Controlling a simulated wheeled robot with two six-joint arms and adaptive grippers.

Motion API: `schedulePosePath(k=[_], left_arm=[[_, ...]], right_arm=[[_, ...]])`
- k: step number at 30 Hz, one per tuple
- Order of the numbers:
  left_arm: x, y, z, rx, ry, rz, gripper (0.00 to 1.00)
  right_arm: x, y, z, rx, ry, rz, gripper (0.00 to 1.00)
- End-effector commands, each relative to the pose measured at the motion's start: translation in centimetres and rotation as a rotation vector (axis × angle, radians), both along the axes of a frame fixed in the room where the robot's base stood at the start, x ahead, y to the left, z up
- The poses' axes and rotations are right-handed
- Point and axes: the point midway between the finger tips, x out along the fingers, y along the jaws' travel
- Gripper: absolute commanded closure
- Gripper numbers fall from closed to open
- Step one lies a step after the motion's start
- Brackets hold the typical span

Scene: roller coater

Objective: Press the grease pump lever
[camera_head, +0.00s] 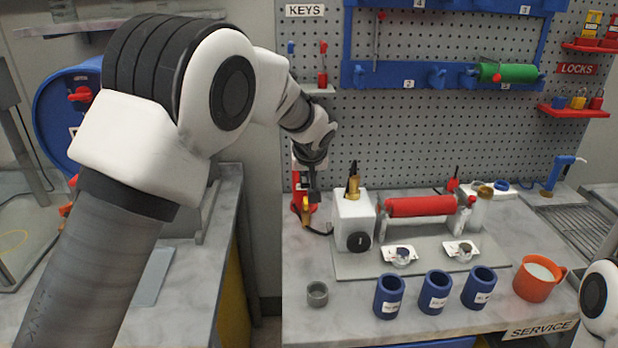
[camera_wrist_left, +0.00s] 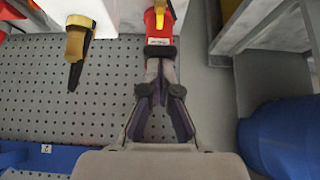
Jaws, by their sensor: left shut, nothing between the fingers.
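The grease pump (camera_head: 299,182) is a red body with a yellow lever (camera_head: 306,213) at the back left of the service bench. My left gripper (camera_head: 312,192) is shut and empty, pointing down in front of the pump and partly hiding it. In the left wrist view, the red pump (camera_wrist_left: 160,25) with a pale label and its yellow lever (camera_wrist_left: 159,10) lie just beyond the shut fingertips (camera_wrist_left: 158,68). I cannot tell whether the fingertips touch it. My right gripper is out of view.
A white block (camera_head: 352,218) with a brass-and-black fitting (camera_head: 353,184) stands right of the pump. A red roller (camera_head: 422,206) lies further right. Blue cups (camera_head: 434,291) and an orange mug (camera_head: 535,280) line the front. The pegboard (camera_head: 420,130) rises behind.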

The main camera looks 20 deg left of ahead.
Motion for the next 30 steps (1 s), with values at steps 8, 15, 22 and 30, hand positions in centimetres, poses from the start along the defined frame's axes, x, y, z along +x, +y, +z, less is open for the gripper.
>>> schedulePosePath(k=[8,15,22,30], left_arm=[[-4.5,-2.0,4.7,0.002,-0.012,-0.002,1.0],[-6.9,-3.0,7.0,0.0,-0.011,-0.002,1.0],[-7.1,-3.1,7.3,-0.001,-0.011,-0.003,1.0],[-7.1,-3.1,7.3,-0.001,-0.012,-0.003,1.0]], right_arm=[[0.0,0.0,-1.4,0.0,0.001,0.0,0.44],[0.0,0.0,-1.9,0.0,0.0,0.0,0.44],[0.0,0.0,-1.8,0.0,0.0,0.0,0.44],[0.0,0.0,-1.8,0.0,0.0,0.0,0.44]])
